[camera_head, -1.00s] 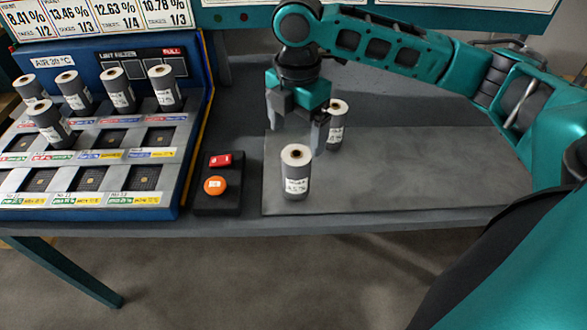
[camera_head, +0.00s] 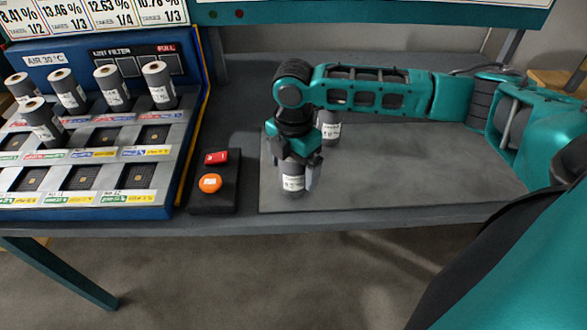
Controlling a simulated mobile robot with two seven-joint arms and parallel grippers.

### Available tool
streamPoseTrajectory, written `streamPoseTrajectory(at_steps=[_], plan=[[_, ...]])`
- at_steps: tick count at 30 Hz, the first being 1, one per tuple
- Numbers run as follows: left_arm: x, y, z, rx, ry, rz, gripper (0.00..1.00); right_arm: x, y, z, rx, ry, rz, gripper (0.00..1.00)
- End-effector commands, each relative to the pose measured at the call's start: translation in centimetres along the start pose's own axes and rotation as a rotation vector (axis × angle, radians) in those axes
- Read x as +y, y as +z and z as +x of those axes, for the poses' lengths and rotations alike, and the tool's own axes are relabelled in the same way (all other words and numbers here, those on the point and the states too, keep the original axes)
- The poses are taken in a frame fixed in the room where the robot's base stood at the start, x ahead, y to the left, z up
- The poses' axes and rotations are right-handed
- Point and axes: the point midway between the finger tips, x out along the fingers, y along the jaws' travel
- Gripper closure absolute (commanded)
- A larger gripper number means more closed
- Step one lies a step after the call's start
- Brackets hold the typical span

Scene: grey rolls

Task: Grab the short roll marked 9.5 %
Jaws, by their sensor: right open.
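Two grey rolls with white labels stand upright on the grey mat (camera_head: 430,165). The front roll (camera_head: 292,184) is at the mat's left front; its top is hidden by my gripper. The back roll (camera_head: 329,126) stands behind it to the right, partly hidden by my arm. The label print is too small to read for certain. My right gripper (camera_head: 296,172) points down over the front roll, with its open fingers around or beside the roll's upper part. I cannot tell whether they touch it. My left gripper is not in view.
A blue-framed rack (camera_head: 168,211) at the left holds several grey rolls (camera_head: 160,85) at its back and has several empty square slots. A black box with a red switch and an orange button (camera_head: 210,183) stands between rack and mat. The mat's right side is clear.

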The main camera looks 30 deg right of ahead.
Motion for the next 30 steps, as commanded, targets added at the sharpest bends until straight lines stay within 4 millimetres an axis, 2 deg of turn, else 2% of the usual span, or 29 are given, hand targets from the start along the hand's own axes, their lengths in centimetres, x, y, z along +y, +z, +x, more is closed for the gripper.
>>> streamPoseTrajectory(at_steps=[3, 24, 30], plan=[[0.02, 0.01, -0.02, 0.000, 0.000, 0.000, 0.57, -0.01, -0.01, -0.03, 0.000, 0.000, 0.000, 0.08], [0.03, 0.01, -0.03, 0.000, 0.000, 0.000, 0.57, 0.01, 0.02, -0.11, 0.000, 0.001, 0.001, 0.74], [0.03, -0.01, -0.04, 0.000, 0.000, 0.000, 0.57, 0.02, 0.02, -0.17, 0.000, 0.001, 0.001, 0.74]])
